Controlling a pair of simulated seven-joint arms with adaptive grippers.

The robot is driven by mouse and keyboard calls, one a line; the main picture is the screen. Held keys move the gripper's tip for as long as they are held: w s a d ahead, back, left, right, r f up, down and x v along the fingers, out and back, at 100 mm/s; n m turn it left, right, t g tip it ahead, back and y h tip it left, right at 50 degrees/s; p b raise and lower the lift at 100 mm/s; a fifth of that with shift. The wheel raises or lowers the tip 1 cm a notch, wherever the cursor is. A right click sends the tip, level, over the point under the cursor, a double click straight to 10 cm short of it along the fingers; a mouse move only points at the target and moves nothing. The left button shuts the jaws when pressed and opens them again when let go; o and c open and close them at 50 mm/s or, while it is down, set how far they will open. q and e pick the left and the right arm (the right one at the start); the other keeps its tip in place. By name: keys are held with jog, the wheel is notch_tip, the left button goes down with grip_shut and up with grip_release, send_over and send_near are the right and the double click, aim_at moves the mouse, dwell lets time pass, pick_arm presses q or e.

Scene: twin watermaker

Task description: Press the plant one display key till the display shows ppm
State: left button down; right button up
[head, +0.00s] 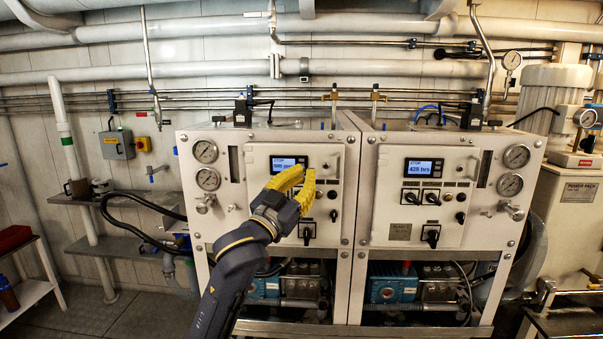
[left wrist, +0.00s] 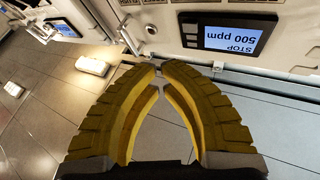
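The left panel (head: 259,163) has a lit blue display (head: 287,163). It also shows upside down in the left wrist view (left wrist: 230,36), reading STOP and 500 ppm. The right panel (head: 387,213) has a like display (head: 423,168) reading 425 hrs. I cannot read which panel is marked plant one. My left gripper (head: 306,173) is in front of the left panel, at the lower right of its display. Its yellow fingers meet at their tips (left wrist: 160,69), with nothing between them. They hide part of the controls under the display; contact with a key cannot be told. My right gripper is out of view.
Round gauges (head: 206,152) and a rotary switch (head: 308,233) sit on the left panel around my gripper. Pipes run along the wall above. A shelf (head: 130,205) stands at the left, and a white pump unit (head: 556,150) at the right.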

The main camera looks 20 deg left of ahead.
pick_arm(q)
jog(key=shift+s+d, duration=0.15)
jog(key=shift+s, duration=0.65)
